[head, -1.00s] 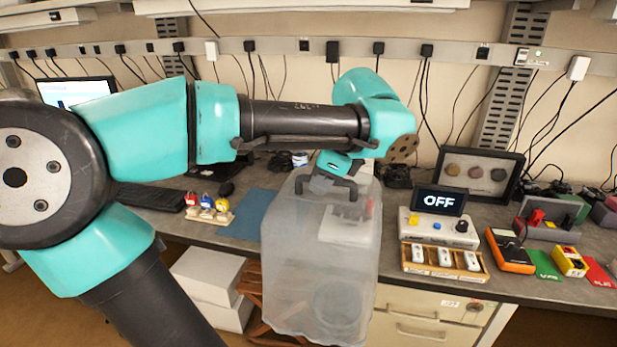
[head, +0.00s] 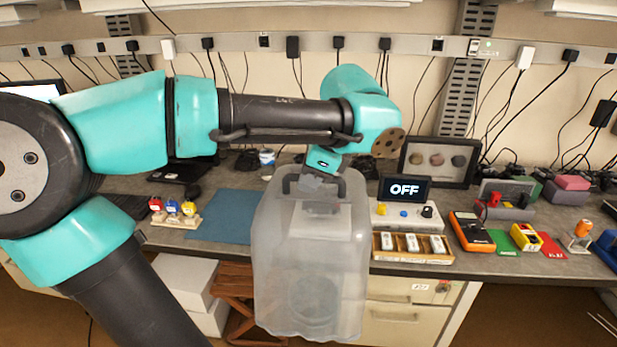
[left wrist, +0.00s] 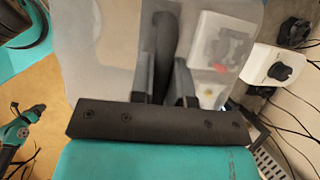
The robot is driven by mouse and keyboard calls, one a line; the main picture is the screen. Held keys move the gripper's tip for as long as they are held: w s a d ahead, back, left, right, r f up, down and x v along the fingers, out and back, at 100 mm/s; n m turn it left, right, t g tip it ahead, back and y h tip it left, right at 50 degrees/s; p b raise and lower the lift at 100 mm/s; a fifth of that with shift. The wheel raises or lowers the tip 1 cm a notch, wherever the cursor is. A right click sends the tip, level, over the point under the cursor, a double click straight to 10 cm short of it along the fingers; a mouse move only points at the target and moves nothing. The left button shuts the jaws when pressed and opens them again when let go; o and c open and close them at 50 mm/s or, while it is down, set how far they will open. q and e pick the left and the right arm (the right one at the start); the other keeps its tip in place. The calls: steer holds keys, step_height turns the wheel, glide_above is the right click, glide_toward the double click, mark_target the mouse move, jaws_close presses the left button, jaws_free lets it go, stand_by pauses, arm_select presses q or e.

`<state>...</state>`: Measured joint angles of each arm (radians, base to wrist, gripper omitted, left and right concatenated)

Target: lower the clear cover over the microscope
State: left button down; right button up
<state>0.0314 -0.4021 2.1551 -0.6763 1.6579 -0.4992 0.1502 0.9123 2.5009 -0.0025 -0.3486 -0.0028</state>
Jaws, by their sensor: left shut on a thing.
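The clear cover (head: 308,260) is a large translucent box with a dark handle on top. It hangs upright at the front edge of the bench, its lower part in front of the drawers. My left gripper (head: 322,178) is shut on the handle at the top of the cover. In the left wrist view the gripper fingers (left wrist: 165,85) close around the dark handle, with the cover's cloudy wall (left wrist: 100,45) beyond. I cannot make out a microscope in either view; only blurred shapes show through the cover.
A blue mat (head: 222,217) lies bare on the bench left of the cover. Right of the cover are a device reading OFF (head: 405,190), a wooden tray (head: 412,257) and an orange meter (head: 472,232).

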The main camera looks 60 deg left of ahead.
arm_select(q)
steer(key=shift+w+a, duration=0.2)
steer(key=shift+a, duration=0.05)
stand_by(0.6)
steer(key=shift+w+a, duration=0.5)
steer(key=shift+a, duration=0.35)
steer(key=shift+w+a, duration=0.55)
steer(key=shift+a, duration=0.25)
steer(key=shift+w+a, duration=0.5)
steer(key=shift+a, duration=0.35)
steer(key=shift+w+a, duration=0.55)
steer(key=shift+a, duration=0.25)
steer(key=shift+w+a, duration=0.5)
steer(key=shift+a, duration=0.35)
steer(key=shift+w+a, duration=0.55)
steer(key=shift+a, duration=0.25)
steer(key=shift+w+a, duration=0.55)
steer(key=shift+a, duration=0.3)
steer(key=shift+w+a, duration=0.55)
steer(key=shift+a, duration=0.25)
steer(key=shift+w+a, duration=0.55)
steer(key=shift+a, duration=0.3)
steer(key=shift+w+a, duration=0.55)
steer(key=shift+a, duration=0.25)
steer(key=shift+w+a, duration=0.5)
steer(key=shift+a, duration=0.35)
steer(key=shift+w+a, duration=0.55)
steer(key=shift+a, duration=0.35)
